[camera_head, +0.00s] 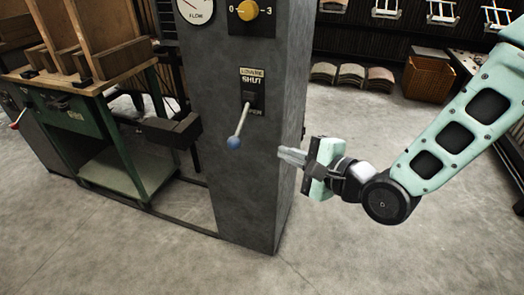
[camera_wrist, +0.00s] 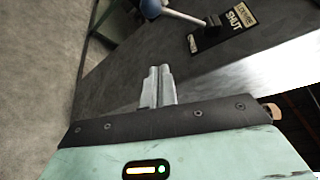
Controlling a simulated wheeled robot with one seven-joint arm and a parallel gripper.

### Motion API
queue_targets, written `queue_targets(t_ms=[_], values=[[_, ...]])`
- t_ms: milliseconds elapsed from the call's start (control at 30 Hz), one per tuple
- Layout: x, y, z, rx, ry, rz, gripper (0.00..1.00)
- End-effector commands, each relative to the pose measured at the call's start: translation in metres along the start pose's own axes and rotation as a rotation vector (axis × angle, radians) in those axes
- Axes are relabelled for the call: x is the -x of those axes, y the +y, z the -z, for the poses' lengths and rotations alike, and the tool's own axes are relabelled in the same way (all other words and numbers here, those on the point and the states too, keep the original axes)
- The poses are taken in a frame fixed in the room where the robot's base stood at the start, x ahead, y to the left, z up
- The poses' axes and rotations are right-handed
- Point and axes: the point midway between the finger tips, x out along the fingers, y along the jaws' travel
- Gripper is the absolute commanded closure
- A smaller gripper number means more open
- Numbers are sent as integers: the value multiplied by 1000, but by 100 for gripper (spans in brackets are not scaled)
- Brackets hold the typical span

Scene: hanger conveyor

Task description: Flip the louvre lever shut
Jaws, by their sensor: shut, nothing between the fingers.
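The louvre lever (camera_head: 239,127) is a thin metal rod with a blue ball end (camera_head: 233,143), fixed to the front of a grey column (camera_head: 237,190). It slants out and down from a black slot plate labelled SHUT at the top, with a partly hidden word at the bottom. In the wrist view the blue ball (camera_wrist: 151,8) is cut by the top edge, left of the label plate (camera_wrist: 222,29). My gripper (camera_head: 281,153) is shut and empty, right of the lever and a little lower, apart from it. In the wrist view the fingertips (camera_wrist: 159,72) lie together below the ball.
A FLOW gauge (camera_head: 195,10) and a yellow knob (camera_head: 247,10) sit above the lever on the column. A dark box (camera_head: 172,131) juts out left of the column. A green-framed bench (camera_head: 110,130) stands at left. Floor (camera_head: 380,255) is clear at front right.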

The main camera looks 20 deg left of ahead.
Motion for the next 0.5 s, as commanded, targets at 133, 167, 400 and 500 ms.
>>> queue_targets(t_ms=[133,167,400,500], values=[[0,-1,0,-4,-1,4,100],[0,-1,0,-3,-1,4,100],[-4,0,0,-1,-1,3,100],[-14,1,0,1,-2,4,100]])
